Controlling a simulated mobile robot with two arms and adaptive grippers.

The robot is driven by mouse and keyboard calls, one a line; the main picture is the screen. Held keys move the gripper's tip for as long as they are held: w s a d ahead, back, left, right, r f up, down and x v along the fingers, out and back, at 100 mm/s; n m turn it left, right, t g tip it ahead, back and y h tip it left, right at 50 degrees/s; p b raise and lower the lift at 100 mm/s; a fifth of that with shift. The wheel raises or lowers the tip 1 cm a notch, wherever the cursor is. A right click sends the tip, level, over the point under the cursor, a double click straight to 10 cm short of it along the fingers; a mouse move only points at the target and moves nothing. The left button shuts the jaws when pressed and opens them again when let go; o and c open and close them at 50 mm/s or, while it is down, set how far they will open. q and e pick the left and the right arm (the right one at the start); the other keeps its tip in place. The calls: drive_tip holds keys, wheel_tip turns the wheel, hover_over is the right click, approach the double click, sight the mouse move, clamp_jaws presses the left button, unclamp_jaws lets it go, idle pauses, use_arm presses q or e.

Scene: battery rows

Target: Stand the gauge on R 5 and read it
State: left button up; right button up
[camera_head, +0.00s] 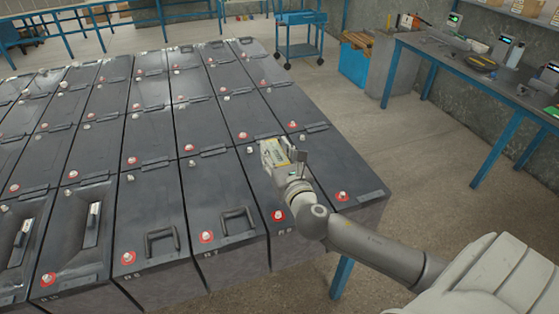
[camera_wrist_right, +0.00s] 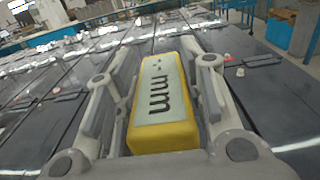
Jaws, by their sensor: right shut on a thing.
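The yellow gauge (camera_wrist_right: 165,138) with a pale face and dark markings is between the fingers of my right gripper (camera_wrist_right: 165,95) in the wrist view. Its markings are turned sideways, and I cannot read a value. In the head view the gauge (camera_head: 272,153) and my right gripper (camera_head: 284,158) are above the front-right batteries. My left gripper is out of view.
Rows of dark batteries with red-ringed terminals fill the left and middle. Some front ones have raised handles (camera_head: 162,243). A workbench (camera_head: 455,60) with devices stands at the right, a blue cart (camera_head: 301,18) at the back. Floor is open between them.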

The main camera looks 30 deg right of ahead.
drive_tip(key=w+d+f, duration=0.1)
drive_tip(key=f, duration=0.1)
drive_tip(key=w+d+f, duration=0.1)
drive_tip(key=w+f, duration=0.1)
drive_tip(key=w+d+f, duration=0.1)
drive_tip(key=w+d, duration=0.1)
drive_tip(key=shift+d+f+b, duration=0.1)
drive_tip(key=shift+f+b, duration=0.25)
drive_tip(key=shift+f, duration=0.05)
drive_tip(key=shift+w+d+f, duration=0.1)
drive_tip(key=shift+f, duration=0.15)
drive_tip(key=shift+w+d+f, duration=0.1)
drive_tip(key=shift+f, duration=0.05)
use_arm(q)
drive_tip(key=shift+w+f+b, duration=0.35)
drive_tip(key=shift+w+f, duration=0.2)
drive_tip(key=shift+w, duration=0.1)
use_arm(e)
drive_tip(key=shift+w+d+f, duration=0.1)
drive_tip(key=shift+f, duration=1.6)
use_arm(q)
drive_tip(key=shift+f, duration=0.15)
use_arm(e)
drive_tip(key=shift+f, duration=0.1)
drive_tip(key=o, duration=1.1)
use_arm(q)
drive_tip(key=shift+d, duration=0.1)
use_arm(e)
drive_tip(key=shift+o, duration=0.2)
